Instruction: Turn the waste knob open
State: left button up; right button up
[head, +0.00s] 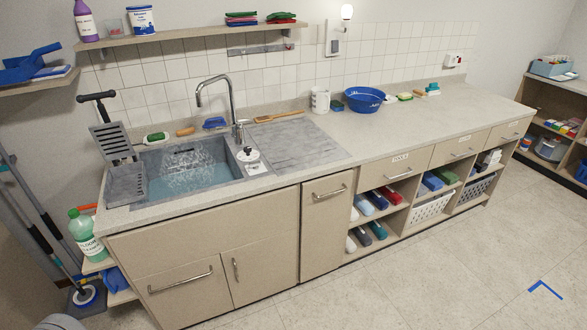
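The waste knob (248,153) appears as a small dark knob on a white round plate at the right rim of the grey sink (232,172). A small white label (256,168) lies just in front of it. The knob's exact turn position is too small to read. The sink basin holds bluish water (188,170) with a rippled or foamy patch. Neither of my grippers is in view.
A tall curved tap (232,100) stands behind the knob. The ribbed drainboard (295,140) to its right is clear. A grey slotted rack (112,143) stands at the sink's left. A blue bowl (364,101) sits farther right. Floor before the cabinets is open.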

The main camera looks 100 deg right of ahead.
aim_at(254, 164)
jog(key=z, duration=3.35)
jog(key=i, duration=0.6)
jog(key=z, duration=0.15)
